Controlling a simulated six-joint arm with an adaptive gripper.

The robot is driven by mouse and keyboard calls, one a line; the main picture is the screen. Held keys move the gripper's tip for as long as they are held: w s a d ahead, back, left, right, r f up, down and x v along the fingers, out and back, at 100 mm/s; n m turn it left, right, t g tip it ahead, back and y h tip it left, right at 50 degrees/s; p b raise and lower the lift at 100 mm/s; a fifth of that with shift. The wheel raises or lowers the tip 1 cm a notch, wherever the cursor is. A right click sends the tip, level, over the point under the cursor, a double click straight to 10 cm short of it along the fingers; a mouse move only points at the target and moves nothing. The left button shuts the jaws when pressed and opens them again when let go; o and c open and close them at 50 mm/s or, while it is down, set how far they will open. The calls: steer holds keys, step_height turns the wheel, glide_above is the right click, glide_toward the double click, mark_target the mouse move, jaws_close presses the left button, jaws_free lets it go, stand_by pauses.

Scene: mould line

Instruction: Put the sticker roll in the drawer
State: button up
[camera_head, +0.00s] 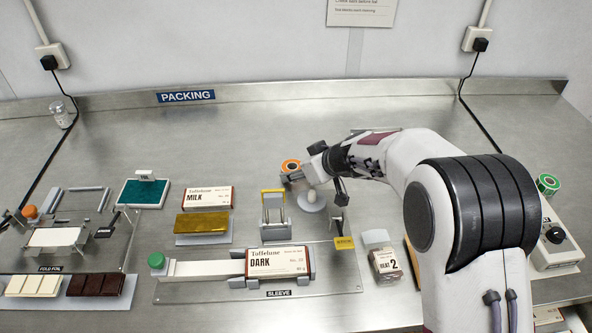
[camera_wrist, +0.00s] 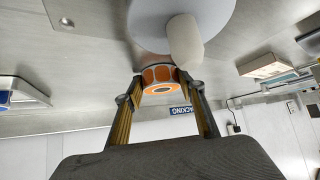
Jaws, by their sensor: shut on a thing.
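The sticker roll (camera_head: 291,166), orange with a pale centre, is at the tip of my gripper (camera_head: 293,176) over the middle of the steel bench. In the wrist view the orange roll (camera_wrist: 160,76) sits between the two fingertips (camera_wrist: 161,92), and my gripper is shut on it. My fingers and arm partly hide it in the head view. I cannot tell how far it is above the bench. I cannot make out a drawer for certain in either view.
A pale rounded knob (camera_head: 312,196) on a grey disc stands close to my gripper. The sleeve station with the DARK box (camera_head: 277,262) lies in front. A green roll (camera_head: 547,184) sits at the right by a control box (camera_head: 556,247).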

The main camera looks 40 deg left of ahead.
steer(key=shift+r, duration=3.6)
steer(key=s+d, duration=0.1)
steer(key=d, duration=0.5)
steer(key=s+d, duration=0.1)
steer(key=d, duration=1)
steer(key=shift+s+d+f, duration=0.1)
steer(key=shift+s+d, duration=0.3)
